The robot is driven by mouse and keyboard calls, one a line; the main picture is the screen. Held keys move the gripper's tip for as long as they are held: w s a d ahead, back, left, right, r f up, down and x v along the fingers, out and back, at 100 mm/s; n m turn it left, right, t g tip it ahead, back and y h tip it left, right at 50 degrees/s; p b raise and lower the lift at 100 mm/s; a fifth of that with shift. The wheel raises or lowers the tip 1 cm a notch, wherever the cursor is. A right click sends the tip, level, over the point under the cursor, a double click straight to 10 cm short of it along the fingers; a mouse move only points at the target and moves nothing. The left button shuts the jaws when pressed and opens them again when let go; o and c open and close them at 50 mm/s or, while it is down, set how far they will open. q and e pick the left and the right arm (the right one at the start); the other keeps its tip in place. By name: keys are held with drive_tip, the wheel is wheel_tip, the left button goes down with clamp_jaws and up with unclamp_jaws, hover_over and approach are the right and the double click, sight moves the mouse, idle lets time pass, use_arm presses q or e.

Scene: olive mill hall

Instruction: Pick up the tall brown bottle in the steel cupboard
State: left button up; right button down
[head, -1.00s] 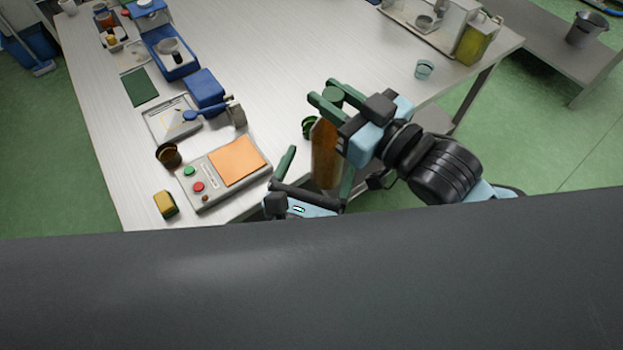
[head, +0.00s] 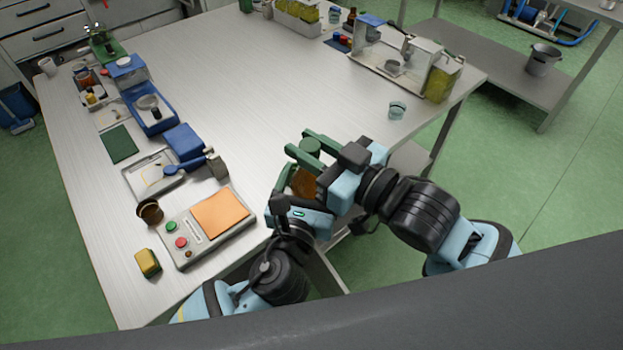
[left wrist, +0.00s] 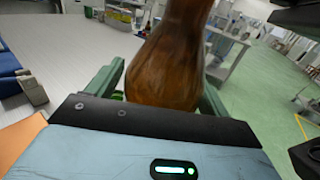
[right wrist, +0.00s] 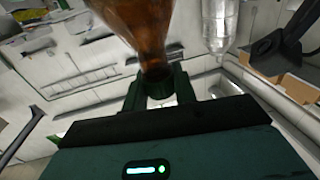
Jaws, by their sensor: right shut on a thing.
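The tall brown bottle (head: 304,184) is in the air over the near right edge of the steel table (head: 262,105). My right gripper (head: 310,148) is shut on it at the green-capped neck end; the right wrist view shows the brown bottle (right wrist: 145,30) narrowing down between the fingers. My left gripper (left wrist: 163,85) is open, with a finger on each side of the wide brown body (left wrist: 168,70); whether they touch is hard to tell. In the head view the right gripper and arm hide much of the bottle. I cannot make out the steel cupboard.
Near my left arm are a grey control box (head: 180,262) with an orange pad, a brown cup (head: 150,211) and a yellow sponge (head: 147,263). A small glass (head: 397,110) and a square oil container (head: 441,82) stand at the right. The table's middle is clear.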

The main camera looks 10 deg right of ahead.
use_arm(q)
drive_tip(key=c, duration=1.5)
use_arm(e)
drive_tip(key=shift+r, duration=0.15)
use_arm(q)
drive_tip(key=shift+r, duration=0.15)
use_arm(e)
drive_tip(key=c, duration=1)
unclamp_jaws()
drive_tip(key=shift+c, duration=0.2)
wheel_tip(320, 180, up, 10)
drive_tip(key=shift+f, duration=0.1)
